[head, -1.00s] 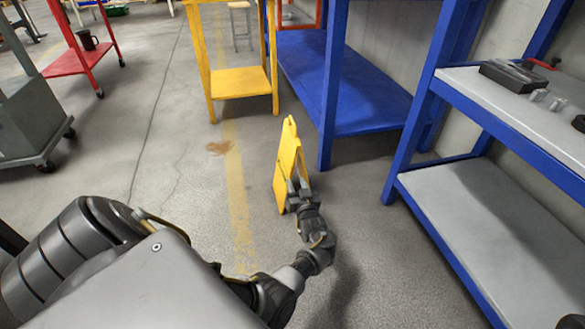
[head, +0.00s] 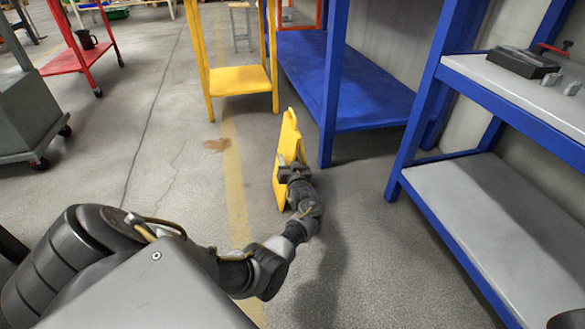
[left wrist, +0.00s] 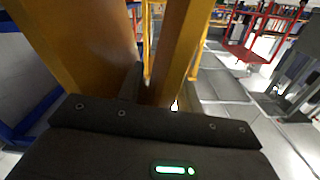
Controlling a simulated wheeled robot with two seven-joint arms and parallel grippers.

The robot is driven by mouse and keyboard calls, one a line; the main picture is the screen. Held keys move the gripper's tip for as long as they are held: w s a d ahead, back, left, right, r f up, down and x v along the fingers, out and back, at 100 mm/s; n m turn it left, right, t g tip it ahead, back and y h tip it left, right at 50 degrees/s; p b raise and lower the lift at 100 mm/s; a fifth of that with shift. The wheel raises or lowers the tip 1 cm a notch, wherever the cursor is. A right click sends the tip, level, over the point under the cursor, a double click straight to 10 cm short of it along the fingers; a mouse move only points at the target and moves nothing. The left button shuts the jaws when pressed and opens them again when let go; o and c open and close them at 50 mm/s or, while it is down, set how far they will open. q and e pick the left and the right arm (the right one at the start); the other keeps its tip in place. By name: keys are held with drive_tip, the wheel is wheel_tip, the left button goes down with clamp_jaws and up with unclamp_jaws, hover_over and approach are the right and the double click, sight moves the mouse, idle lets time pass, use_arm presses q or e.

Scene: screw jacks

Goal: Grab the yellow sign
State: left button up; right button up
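The yellow sign (head: 286,140) is a folding floor sign with a handle hole at the top. It stands upright on the concrete floor, left of the blue shelving. My left gripper (head: 290,173) is at the sign's right side, around mid-height, and covers part of it. In the left wrist view two yellow panels of the sign (left wrist: 182,50) rise just in front of the gripper body, with a dark finger (left wrist: 130,83) low between them. The other finger is hidden, so I cannot see whether the fingers are closed on a panel.
A blue shelf unit (head: 365,90) stands close behind and right of the sign. Another blue-framed rack with grey shelves (head: 480,200) is at the right. A yellow stand (head: 240,80) is behind. A red cart (head: 78,62) and grey cart (head: 25,115) are left. Floor left of the sign is clear.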

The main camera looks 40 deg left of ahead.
use_arm(q)
drive_tip(key=shift+w+a, duration=0.2)
drive_tip(key=shift+a, duration=0.1)
drive_tip(key=shift+c, duration=0.2)
clamp_jaws()
idle(1.0)
drive_tip(key=shift+r, duration=0.15)
